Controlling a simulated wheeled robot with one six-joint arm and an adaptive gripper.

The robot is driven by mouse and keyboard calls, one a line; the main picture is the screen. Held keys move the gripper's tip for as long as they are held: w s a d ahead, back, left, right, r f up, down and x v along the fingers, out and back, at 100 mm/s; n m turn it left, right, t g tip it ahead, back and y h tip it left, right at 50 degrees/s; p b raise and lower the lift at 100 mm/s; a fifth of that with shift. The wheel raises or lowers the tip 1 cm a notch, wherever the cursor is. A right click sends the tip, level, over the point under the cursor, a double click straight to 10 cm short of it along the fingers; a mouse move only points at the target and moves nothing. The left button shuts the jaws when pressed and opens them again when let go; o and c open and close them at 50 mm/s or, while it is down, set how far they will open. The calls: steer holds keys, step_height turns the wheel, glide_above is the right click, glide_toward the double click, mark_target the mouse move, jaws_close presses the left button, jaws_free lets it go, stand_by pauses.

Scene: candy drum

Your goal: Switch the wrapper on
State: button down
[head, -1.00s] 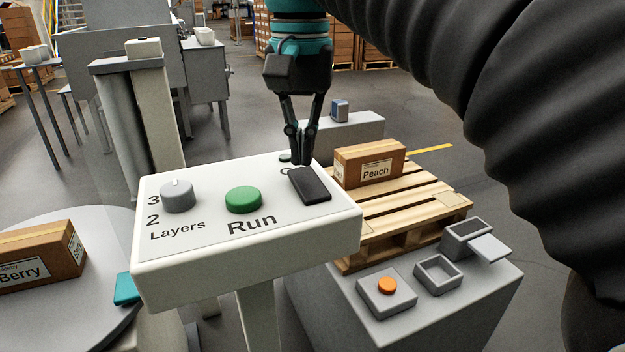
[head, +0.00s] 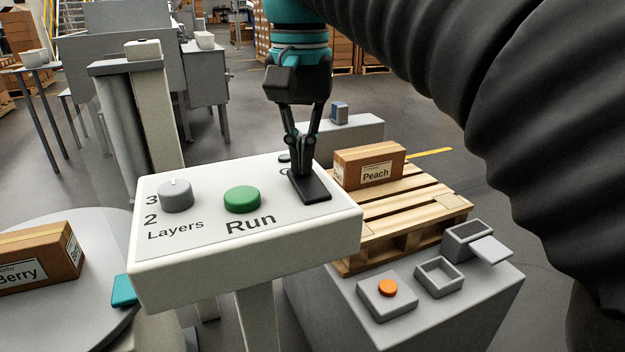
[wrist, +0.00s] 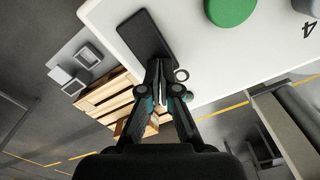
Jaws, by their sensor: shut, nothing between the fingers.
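The wrapper's control panel (head: 200,248) is a white sloped box on a post in the head view. It carries a grey Layers knob (head: 176,196), a green Run button (head: 242,199) and a black rocker switch (head: 318,191) at its right. My gripper (head: 302,177) points down with its fingers together and empty, at the far end of the rocker. The fingertips look to touch it or hover just above it; I cannot tell which. In the wrist view the closed fingertips (wrist: 159,66) lie over one end of the black rocker (wrist: 145,34). They partly hide the marks beside it.
A Peach box (head: 372,167) sits on a wooden pallet (head: 420,200) behind the panel. A grey stand at right holds an orange button (head: 387,288) and small trays (head: 438,277). A Berry box (head: 35,258) sits on a round turntable (head: 75,315) at left.

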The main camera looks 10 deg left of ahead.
steer(key=shift+f, duration=0.35)
steer(key=shift+r, duration=0.1)
step_height(320, 180, up, 5)
steer(key=p, duration=0.4)
steer(key=shift+p, duration=0.4)
steer(key=shift+r, duration=0.9)
